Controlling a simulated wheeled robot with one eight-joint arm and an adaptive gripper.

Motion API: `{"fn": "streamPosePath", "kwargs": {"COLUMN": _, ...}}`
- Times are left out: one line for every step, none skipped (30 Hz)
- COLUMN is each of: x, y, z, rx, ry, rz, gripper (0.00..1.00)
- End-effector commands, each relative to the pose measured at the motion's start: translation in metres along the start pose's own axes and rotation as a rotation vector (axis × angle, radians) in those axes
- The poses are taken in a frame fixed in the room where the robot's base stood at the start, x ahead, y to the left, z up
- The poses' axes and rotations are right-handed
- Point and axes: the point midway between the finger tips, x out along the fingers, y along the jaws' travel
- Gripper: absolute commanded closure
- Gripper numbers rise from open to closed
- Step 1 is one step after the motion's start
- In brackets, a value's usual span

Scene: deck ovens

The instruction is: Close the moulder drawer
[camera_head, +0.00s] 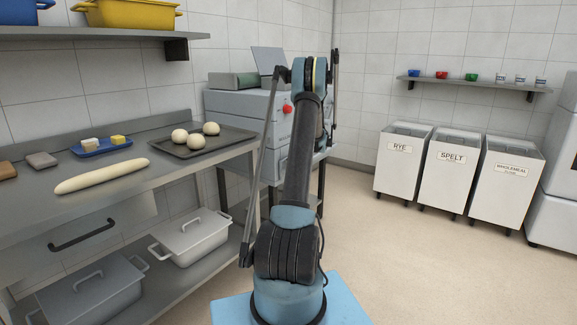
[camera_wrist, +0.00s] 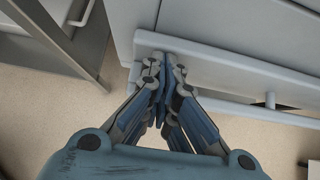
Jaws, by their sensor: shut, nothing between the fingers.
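The moulder (camera_head: 235,105) is the grey machine on a stand behind my arm in the head view, with a red button on its front. My arm covers much of its front, so I cannot make out the drawer there. In the wrist view a pale grey drawer front (camera_wrist: 235,72) runs below the machine's body, with a bar handle (camera_wrist: 245,108) along its outer side. It seems to stand out a little from the body; how far is unclear. My gripper (camera_wrist: 163,62) is shut and empty, its fingertips at the left end of the drawer front. I cannot tell whether they touch.
A steel bench (camera_head: 190,172) stands left of the moulder, with a dough tray (camera_head: 232,145), a long loaf (camera_head: 102,176) and lidded pans below. Several flour bins (camera_head: 447,172) line the right wall. The floor (camera_head: 400,255) between is clear.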

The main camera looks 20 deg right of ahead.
Motion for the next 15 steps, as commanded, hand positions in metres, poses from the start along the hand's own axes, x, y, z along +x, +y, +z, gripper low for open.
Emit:
{"fn": "streamPosePath", "kwargs": {"x": 0.0034, "y": 0.0010, "z": 0.0052, "rx": -0.002, "ry": -0.007, "rz": 0.002, "gripper": 1.00}}
{"fn": "streamPosePath", "kwargs": {"x": 0.0036, "y": 0.0011, "z": 0.0055, "rx": -0.002, "ry": -0.007, "rz": 0.002, "gripper": 1.00}}
{"fn": "streamPosePath", "kwargs": {"x": 0.0039, "y": 0.0012, "z": 0.0059, "rx": -0.002, "ry": -0.008, "rz": 0.002, "gripper": 1.00}}
{"fn": "streamPosePath", "kwargs": {"x": 0.0040, "y": 0.0012, "z": 0.0061, "rx": -0.002, "ry": -0.008, "rz": 0.002, "gripper": 1.00}}
{"fn": "streamPosePath", "kwargs": {"x": 0.0042, "y": 0.0012, "z": 0.0064, "rx": -0.003, "ry": -0.008, "rz": 0.002, "gripper": 1.00}}
{"fn": "streamPosePath", "kwargs": {"x": 0.0044, "y": 0.0013, "z": 0.0067, "rx": -0.003, "ry": -0.009, "rz": 0.003, "gripper": 1.00}}
{"fn": "streamPosePath", "kwargs": {"x": 0.0045, "y": 0.0013, "z": 0.0070, "rx": -0.003, "ry": -0.009, "rz": 0.003, "gripper": 1.00}}
{"fn": "streamPosePath", "kwargs": {"x": 0.0047, "y": 0.0013, "z": 0.0072, "rx": -0.003, "ry": -0.010, "rz": 0.003, "gripper": 1.00}}
{"fn": "streamPosePath", "kwargs": {"x": 0.0047, "y": 0.0014, "z": 0.0074, "rx": -0.003, "ry": -0.010, "rz": 0.003, "gripper": 1.00}}
{"fn": "streamPosePath", "kwargs": {"x": 0.0046, "y": 0.0014, "z": 0.0074, "rx": -0.003, "ry": -0.010, "rz": 0.003, "gripper": 1.00}}
{"fn": "streamPosePath", "kwargs": {"x": 0.0042, "y": 0.0014, "z": 0.0071, "rx": -0.003, "ry": -0.011, "rz": 0.003, "gripper": 1.00}}
{"fn": "streamPosePath", "kwargs": {"x": 0.0033, "y": 0.0013, "z": 0.0061, "rx": -0.003, "ry": -0.010, "rz": 0.003, "gripper": 1.00}}
{"fn": "streamPosePath", "kwargs": {"x": 0.0022, "y": 0.0011, "z": 0.0050, "rx": -0.004, "ry": -0.010, "rz": 0.004, "gripper": 1.00}}
{"fn": "streamPosePath", "kwargs": {"x": 0.0009, "y": 0.0010, "z": 0.0034, "rx": -0.004, "ry": -0.010, "rz": 0.004, "gripper": 1.00}}
{"fn": "streamPosePath", "kwargs": {"x": -0.0017, "y": 0.0005, "z": 0.0005, "rx": -0.004, "ry": -0.009, "rz": 0.004, "gripper": 1.00}}
